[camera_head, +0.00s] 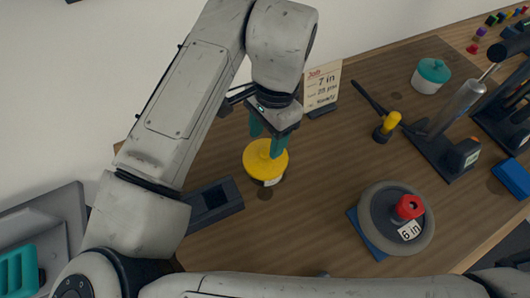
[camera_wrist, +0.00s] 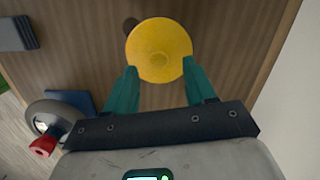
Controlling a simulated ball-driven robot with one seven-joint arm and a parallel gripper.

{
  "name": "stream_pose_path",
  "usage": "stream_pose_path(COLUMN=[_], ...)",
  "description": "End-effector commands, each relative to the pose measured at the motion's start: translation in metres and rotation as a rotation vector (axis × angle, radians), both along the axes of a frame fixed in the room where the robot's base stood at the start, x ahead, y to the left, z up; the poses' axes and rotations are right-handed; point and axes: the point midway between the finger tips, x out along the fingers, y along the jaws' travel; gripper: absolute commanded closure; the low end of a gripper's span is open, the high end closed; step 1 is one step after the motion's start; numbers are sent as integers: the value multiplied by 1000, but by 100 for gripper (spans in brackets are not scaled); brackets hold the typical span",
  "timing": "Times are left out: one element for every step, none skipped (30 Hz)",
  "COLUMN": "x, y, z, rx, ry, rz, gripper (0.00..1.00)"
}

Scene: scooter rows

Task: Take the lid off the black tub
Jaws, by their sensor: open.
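A round yellow lid (camera_head: 264,160) sits on a dark tub (camera_head: 284,179) in the middle of the wooden table; little of the tub's side shows below the lid. A pale label is on its near side. In the wrist view the lid (camera_wrist: 158,48) fills the upper middle and hides the tub. My gripper (camera_head: 267,136) is open, its teal fingers pointing down at the lid's far edge in the head view. In the wrist view the fingertips (camera_wrist: 162,72) lie at either side of the lid's lower edge, with nothing between them but lid and table. I cannot tell whether they touch it.
A dark open-topped holder (camera_head: 214,204) lies left of the tub. A grey wheel (camera_head: 378,222) with a red knob rests on a blue pad to the right. A sign (camera_head: 322,84), a yellow-handled tool (camera_head: 391,120) and a teal-lidded white pot (camera_head: 432,76) stand farther back.

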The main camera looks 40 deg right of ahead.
Motion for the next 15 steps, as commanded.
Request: stream_pose_path(x=[-2,-2,-2,-2,-2,-1,-2,-2,-2,-2,-2,-2,-1,-1,-1], y=[1,2,2,3,3,3,4,4,4,4,4,4,4,4,4], z=[-6,-11,-17,-21,-24,-28,-30,-31,-33,-33,-33,-33,-33,-33,-33], rx=[1,0,-1,0,0,-1,0,0,0,0,0,0,0,0,0], ry=[4,3,3,4,3,2,2,2,2,2,1,1,1,1,1], rz=[2,2,3,3,3,2,2,1,1,1,1,1,1,1,1], gripper=[45,45,45,45,45,45,45,45,45,45,45,45,45,45,45])
